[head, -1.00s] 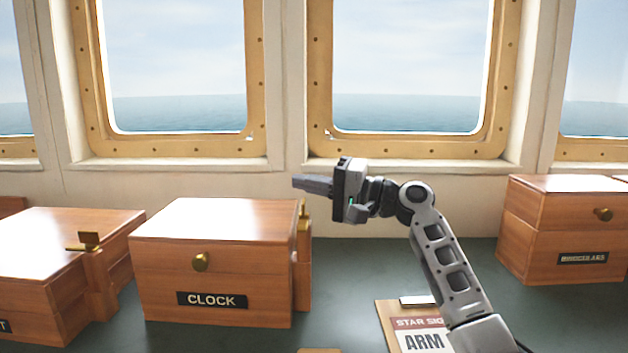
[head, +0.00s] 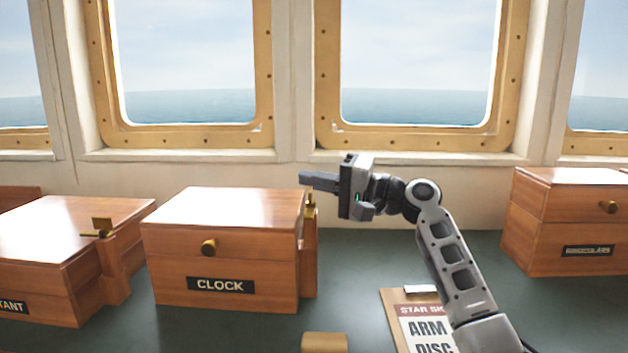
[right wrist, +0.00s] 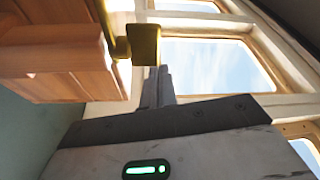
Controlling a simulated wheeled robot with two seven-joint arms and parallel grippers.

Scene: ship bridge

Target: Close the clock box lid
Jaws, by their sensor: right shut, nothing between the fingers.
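The wooden clock box (head: 222,275), with a CLOCK label and brass knob, stands on the dark counter. Its lid (head: 230,208) looks flat and down on the box. A brass fitting (head: 310,200) sits on a wooden post at the box's right side. My right gripper (head: 306,180) is shut and empty, its tips pointing left at the lid's back right corner, near the fitting. In the right wrist view, the shut fingers (right wrist: 160,88) are close to a brass piece (right wrist: 144,43) beside the wood; contact cannot be told. My left gripper is out of view.
Another wooden box (head: 65,235) with a brass fitting stands close on the left. A third box (head: 560,232) stands on the right. A clipboard (head: 393,300) lies in front of my right arm. The counter (head: 350,260) is bare between clock box and arm.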

